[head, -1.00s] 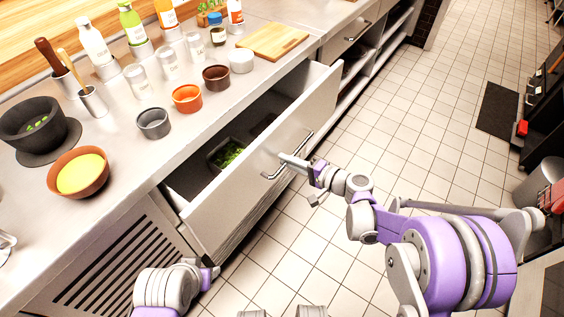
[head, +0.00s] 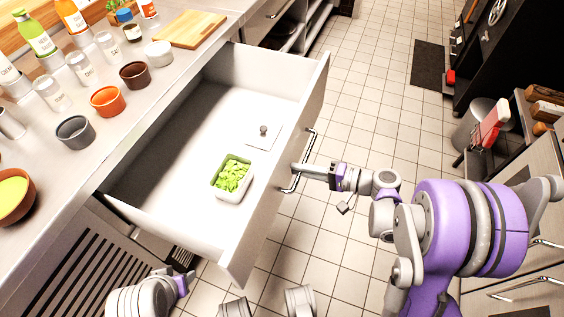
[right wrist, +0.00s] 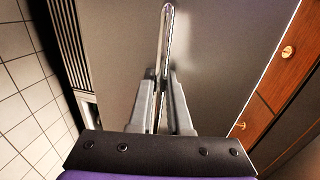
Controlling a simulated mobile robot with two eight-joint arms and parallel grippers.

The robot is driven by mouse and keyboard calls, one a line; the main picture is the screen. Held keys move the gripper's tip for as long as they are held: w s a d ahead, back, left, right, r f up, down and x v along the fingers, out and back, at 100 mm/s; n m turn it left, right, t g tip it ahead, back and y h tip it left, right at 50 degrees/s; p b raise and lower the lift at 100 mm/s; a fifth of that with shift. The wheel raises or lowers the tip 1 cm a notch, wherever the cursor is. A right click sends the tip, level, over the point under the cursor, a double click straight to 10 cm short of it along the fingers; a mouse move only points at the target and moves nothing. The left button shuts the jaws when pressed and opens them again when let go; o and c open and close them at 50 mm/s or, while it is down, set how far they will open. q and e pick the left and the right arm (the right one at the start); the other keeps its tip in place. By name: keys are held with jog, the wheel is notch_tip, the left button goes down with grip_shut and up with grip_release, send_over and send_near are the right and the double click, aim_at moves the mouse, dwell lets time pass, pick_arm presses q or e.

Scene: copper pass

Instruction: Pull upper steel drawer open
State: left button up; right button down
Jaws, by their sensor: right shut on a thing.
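The upper steel drawer (head: 270,200) stands well pulled out from under the counter in the head view. Its inside shows a white tub of green leaves (head: 232,177) and a flat lid with a dark knob (head: 263,136). My right gripper (head: 300,168) is shut on the drawer's bar handle (head: 311,143), on the outer face of the front. In the right wrist view the two fingers (right wrist: 163,115) close around the handle (right wrist: 165,40). My left arm shows at the bottom left of the head view; its fingertips are not clear.
The counter (head: 110,140) carries small bowls, shakers, bottles and a cutting board (head: 185,29). Tiled floor (head: 370,120) lies free in front of the drawer. A bin (head: 478,120) and cabinets stand at the right.

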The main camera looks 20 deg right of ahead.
jog(key=shift+f+v, duration=0.25)
jog(key=shift+v, duration=1)
jog(key=c, duration=1.2)
grip_release()
jog(key=shift+o, duration=0.2)
jog(key=shift+s+d, duration=0.1)
jog(key=p+v, duration=0.1)
jog(key=v, duration=0.9)
jog(key=shift+d, duration=0.25)
jog(key=shift+s, duration=0.15)
